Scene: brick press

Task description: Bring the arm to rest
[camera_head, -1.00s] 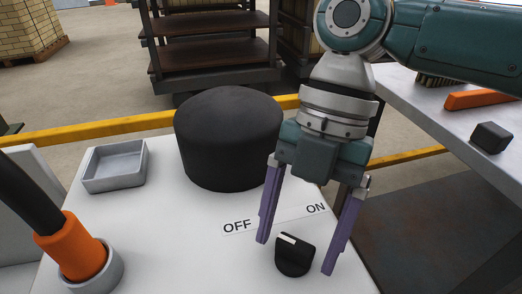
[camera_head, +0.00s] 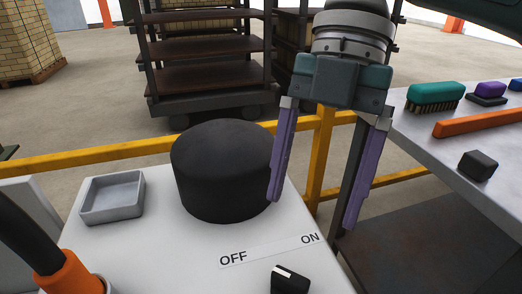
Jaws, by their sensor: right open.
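My right gripper (camera_head: 318,212) is open and empty, with purple fingers pointing down. It is in the air above the right edge of the white panel (camera_head: 180,262), above and apart from the black rotary switch (camera_head: 290,278). The switch is at the bottom of the view, cut off by the frame edge, below the OFF and ON label (camera_head: 268,250). Its white mark is at its upper left. My left gripper is not in view.
A large black dome (camera_head: 222,170) and a grey tray (camera_head: 112,197) stand on the panel. An orange-collared black handle (camera_head: 55,265) is at lower left. A side table (camera_head: 450,155) holds brushes, an orange bar and a dark block. A yellow rail (camera_head: 95,156) runs behind.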

